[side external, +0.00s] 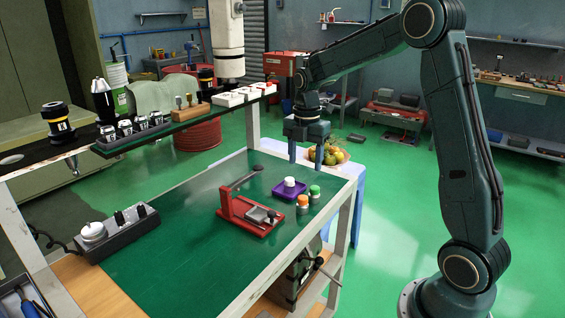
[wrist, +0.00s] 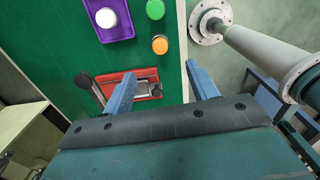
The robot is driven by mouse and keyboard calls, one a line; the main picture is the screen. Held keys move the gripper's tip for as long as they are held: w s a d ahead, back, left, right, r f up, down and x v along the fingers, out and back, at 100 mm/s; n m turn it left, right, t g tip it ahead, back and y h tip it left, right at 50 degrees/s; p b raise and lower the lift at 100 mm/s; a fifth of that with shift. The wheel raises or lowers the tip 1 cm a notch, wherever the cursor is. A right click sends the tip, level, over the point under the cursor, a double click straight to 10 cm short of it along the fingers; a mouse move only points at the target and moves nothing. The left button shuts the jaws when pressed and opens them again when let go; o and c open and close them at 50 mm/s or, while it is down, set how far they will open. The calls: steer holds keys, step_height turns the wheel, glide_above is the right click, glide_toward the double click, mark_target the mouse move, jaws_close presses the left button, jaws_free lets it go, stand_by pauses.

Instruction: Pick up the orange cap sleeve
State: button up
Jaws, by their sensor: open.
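The orange cap sleeve (side external: 302,201) sits on the green cart top, its orange top upward, in front of a green-topped piece (side external: 314,191). In the wrist view the orange cap sleeve (wrist: 160,45) lies just beyond the gap between the fingertips. My gripper (side external: 306,163) points down above the cart's right rear area, higher than the sleeve and apart from it. In the wrist view my gripper (wrist: 161,72) is open with nothing between its two fingers.
A purple tray (side external: 276,189) with a white round piece (side external: 290,182) is left of the sleeve. A red fixture (side external: 236,212) stands farther left. A raised shelf (side external: 180,124) with several holders runs along the back. The cart's front middle is clear.

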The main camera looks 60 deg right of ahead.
mark_target(303, 197)
steer(key=shift+f, duration=4.3)
steer(key=shift+f, duration=0.1)
steer(key=shift+a+f, duration=0.15)
steer(key=shift+f, duration=2.35)
steer(key=c, duration=1.1)
